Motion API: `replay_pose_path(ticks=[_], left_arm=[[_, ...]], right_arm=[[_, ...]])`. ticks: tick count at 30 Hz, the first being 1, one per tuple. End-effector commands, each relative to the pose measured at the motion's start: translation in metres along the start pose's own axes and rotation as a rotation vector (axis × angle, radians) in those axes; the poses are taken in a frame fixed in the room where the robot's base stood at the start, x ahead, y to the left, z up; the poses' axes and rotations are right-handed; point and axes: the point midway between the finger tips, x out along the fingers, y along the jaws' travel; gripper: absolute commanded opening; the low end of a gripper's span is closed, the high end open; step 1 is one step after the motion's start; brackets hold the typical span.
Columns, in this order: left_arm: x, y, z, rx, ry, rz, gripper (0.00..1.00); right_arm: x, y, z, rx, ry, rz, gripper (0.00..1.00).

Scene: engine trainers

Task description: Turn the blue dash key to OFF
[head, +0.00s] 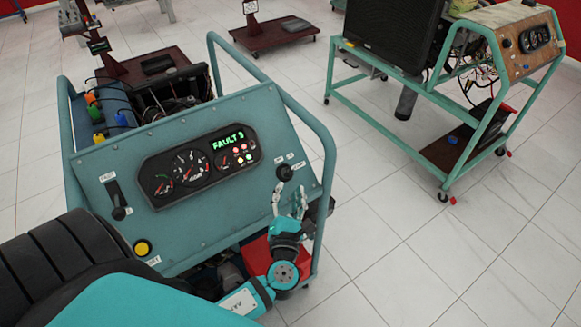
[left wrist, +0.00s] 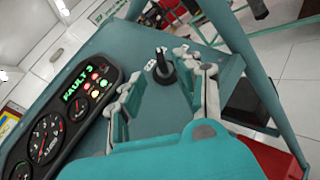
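The blue dash panel (head: 225,205) slopes on a teal frame. Its key (head: 284,172) is a dark knob near the right end, with small white labels around it that are too small to read surely. The left wrist view shows the key (left wrist: 163,70) upright on a round base, and I cannot tell which label it points to. My left gripper (head: 289,198) is just below the key in the head view. In the left wrist view its open fingers (left wrist: 161,88) stand on either side, with the key a little beyond and apart from them. My right gripper is out of view.
The gauge cluster (head: 200,165) has a lit green FAULT display. A black lever (head: 118,200) and a yellow button (head: 142,248) sit at the panel's left. A teal tube rail (head: 318,130) rises around the panel's right side. Another engine trainer (head: 440,85) stands at the right.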

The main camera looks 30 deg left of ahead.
Motion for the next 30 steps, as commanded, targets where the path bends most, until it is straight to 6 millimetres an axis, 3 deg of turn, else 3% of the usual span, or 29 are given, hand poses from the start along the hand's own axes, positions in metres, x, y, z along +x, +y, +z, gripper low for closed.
replay_pose_path(ticks=[6, 12, 25, 30], left_arm=[[0.047, 0.000, 0.002, 0.002, -0.003, 0.000, 0.35], [0.072, -0.001, 0.000, -0.001, 0.000, -0.002, 0.35], [0.081, -0.001, -0.001, -0.001, 0.001, -0.002, 0.33], [0.081, -0.001, -0.001, -0.001, 0.001, -0.001, 0.11]], right_arm=[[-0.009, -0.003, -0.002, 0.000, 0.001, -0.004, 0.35], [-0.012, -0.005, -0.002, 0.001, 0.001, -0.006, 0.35], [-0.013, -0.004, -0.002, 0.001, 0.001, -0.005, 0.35], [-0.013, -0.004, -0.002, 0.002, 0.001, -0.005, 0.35]])
